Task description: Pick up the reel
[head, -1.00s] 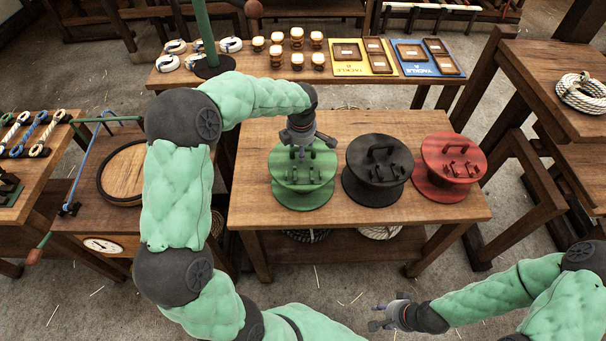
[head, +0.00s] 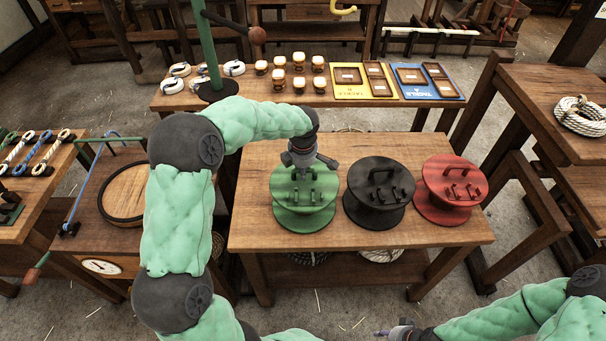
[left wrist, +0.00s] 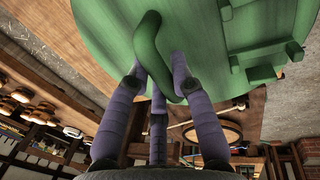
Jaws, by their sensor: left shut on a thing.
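A green reel (head: 304,207) with a round top flange stands at the left of three reels on the wooden bench (head: 250,170). My left gripper (head: 301,166) is over its top and shut on its arched handle. I see no clear gap between reel and bench. A black reel (head: 378,190) and a red reel (head: 448,188) stand to its right. My right gripper (head: 396,332) is at the bottom edge, partly cut off.
A green post (head: 208,45) rises behind my left arm. A rope coil (head: 582,116) lies on the right table. A round wooden lid (head: 126,188) is at left.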

